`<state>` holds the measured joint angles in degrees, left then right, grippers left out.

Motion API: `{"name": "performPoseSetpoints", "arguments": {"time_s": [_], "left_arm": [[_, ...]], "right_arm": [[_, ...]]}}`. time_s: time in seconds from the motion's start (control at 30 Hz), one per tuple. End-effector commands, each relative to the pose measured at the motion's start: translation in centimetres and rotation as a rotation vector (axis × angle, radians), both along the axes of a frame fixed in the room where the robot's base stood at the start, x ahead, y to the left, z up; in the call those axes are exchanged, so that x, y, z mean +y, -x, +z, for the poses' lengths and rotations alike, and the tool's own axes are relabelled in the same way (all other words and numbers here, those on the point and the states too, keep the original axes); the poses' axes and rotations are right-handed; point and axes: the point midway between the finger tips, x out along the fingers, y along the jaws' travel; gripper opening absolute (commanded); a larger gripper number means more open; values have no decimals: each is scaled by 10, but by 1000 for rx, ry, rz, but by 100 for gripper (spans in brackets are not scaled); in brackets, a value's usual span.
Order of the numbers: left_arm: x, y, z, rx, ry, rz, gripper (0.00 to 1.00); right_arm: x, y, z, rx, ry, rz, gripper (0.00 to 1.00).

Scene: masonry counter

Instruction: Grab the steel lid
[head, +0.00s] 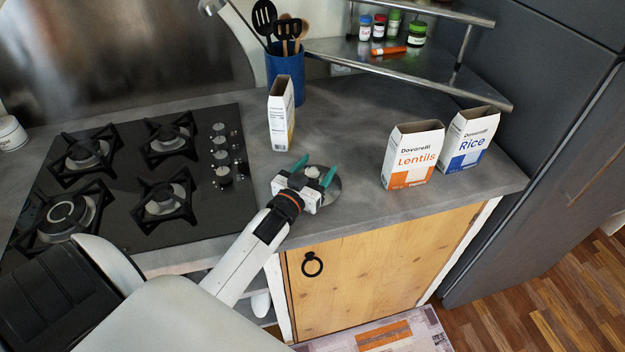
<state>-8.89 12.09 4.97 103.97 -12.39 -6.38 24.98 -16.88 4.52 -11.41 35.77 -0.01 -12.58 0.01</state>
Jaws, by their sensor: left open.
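The steel lid (333,187) lies on the grey counter to the right of the stove, near the counter's front edge. It is round and shiny, with a pale knob (312,172) at its middle. My left gripper (314,170) is over the lid, its two teal fingers apart on either side of the knob. I cannot tell whether the fingers touch the knob. The gripper's body hides the near left part of the lid. My right gripper is not in view.
A black gas stove (205,200) is at left. A small carton (281,115) and a blue utensil holder (286,75) stand behind the lid. Lentils (411,158) and Rice (468,140) boxes stand at right. A steel corner shelf (430,75) overhangs the back.

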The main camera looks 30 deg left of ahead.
Motion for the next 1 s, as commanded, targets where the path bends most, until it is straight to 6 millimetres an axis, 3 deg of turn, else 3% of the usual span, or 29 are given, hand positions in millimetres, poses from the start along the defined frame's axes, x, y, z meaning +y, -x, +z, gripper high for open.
{"name": "performPoseSetpoints", "arguments": {"time_s": [0.27,0.6,0.83,1.0], "left_arm": [[0,-4,-1,1,0,0,62],[0,-4,0,0,0,0,12],[0,-4,2,-1,0,0,11],[0,-4,26,-5,-2,-2,11]], "right_arm": [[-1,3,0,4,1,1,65],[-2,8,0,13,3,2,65],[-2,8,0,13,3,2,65],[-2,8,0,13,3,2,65]]}}
